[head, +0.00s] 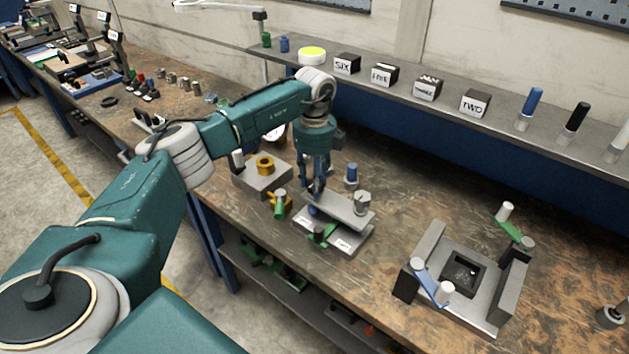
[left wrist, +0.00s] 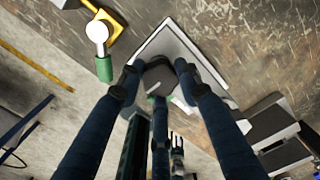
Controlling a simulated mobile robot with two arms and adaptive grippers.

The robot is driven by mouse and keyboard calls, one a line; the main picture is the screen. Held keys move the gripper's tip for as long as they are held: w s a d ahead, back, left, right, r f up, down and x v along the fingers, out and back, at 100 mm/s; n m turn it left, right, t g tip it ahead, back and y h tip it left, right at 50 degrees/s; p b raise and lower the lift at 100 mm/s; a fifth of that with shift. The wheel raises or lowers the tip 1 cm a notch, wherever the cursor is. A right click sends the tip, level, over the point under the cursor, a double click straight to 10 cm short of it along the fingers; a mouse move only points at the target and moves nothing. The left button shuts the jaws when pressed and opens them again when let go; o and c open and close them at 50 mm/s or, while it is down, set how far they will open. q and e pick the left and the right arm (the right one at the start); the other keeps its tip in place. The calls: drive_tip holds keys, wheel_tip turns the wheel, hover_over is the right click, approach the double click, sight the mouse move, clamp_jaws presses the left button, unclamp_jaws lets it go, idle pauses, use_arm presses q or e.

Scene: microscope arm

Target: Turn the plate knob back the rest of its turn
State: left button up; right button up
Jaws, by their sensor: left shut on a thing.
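The microscope-arm fixture stands on the bench: a grey plate (head: 345,211) over a pale base (head: 340,242). My left gripper (head: 316,188) points straight down at the plate's left end. In the left wrist view its fingers (left wrist: 160,80) are shut around a dark round knob (left wrist: 158,75), taken to be the plate knob. The knob is mostly hidden by the fingers in the head view, so its turn angle cannot be told. A silver knob (head: 362,201) stands at the plate's right end. My right gripper is not in view.
A grey clamp fixture (head: 463,276) is at right, with bare bench between.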

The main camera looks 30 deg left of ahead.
use_arm(q)
drive_tip(key=shift+s+d+f, duration=0.1)
drive_tip(key=shift+s+f, duration=0.15)
drive_tip(key=shift+f, duration=0.05)
drive_tip(key=o, duration=1.2)
drive_tip(key=shift+w, duration=0.1)
drive_tip(key=shift+c, duration=0.2)
drive_tip(key=shift+w, duration=0.15)
wheel_tip(320, 180, up, 12)
